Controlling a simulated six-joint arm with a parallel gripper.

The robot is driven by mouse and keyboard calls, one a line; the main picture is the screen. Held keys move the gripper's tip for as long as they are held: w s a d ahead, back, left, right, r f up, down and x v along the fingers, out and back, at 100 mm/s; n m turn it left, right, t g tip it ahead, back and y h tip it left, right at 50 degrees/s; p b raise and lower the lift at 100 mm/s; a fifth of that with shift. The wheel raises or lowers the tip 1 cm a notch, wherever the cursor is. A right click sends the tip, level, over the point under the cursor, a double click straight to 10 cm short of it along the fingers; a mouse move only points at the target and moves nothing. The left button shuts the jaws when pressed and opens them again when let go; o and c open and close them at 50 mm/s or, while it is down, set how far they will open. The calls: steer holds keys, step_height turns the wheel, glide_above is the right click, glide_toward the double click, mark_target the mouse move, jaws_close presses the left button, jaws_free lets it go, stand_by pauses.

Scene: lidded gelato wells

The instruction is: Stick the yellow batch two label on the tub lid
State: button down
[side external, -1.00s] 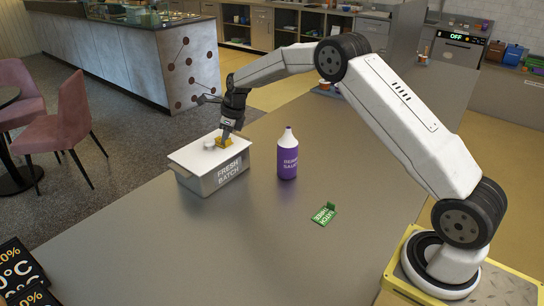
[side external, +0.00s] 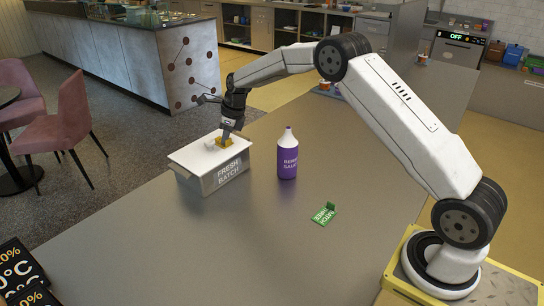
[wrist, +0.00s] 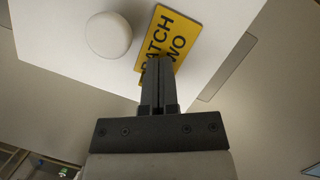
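The yellow batch two label (side external: 228,142) is at the top of the white tub's lid (side external: 193,156), beside its round knob (side external: 209,146). In the wrist view the label (wrist: 182,37) looks flat and close over the lid (wrist: 50,60), right of the white knob (wrist: 108,35). I cannot tell whether it touches the lid. My gripper (wrist: 159,62) points down with its fingers close together on the label's near edge; it also shows in the side view (side external: 226,136). The fingers hide part of the lettering. The tub (side external: 213,180) reads "FRESH BATCH".
A purple sauce bottle (side external: 287,158) stands upright just right of the tub. A green label (side external: 324,213) with a raised tab lies on the grey counter (side external: 230,250) farther right. The counter in front of the tub is clear.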

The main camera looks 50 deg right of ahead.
steer(key=shift+r, duration=3.5)
steer(key=shift+r, duration=0.1)
steer(key=v, duration=0.7)
steer(key=shift+r, duration=0.3)
steer(key=shift+s, duration=0.15)
steer(key=s+a+f+n, duration=0.3)
steer(key=s+f+n, duration=0.1)
steer(key=s+n, duration=0.6)
steer(key=s+a+f+n+h, duration=0.1)
steer(key=s+a+f+n, duration=0.2)
steer(key=s+n, duration=0.7)
steer(key=s+a+f+n, duration=0.3)
steer(key=s+f+n, duration=0.3)
steer(key=s+n, duration=0.4)
steer(key=shift+s+h, duration=0.3)
steer(key=shift+s, duration=0.7)
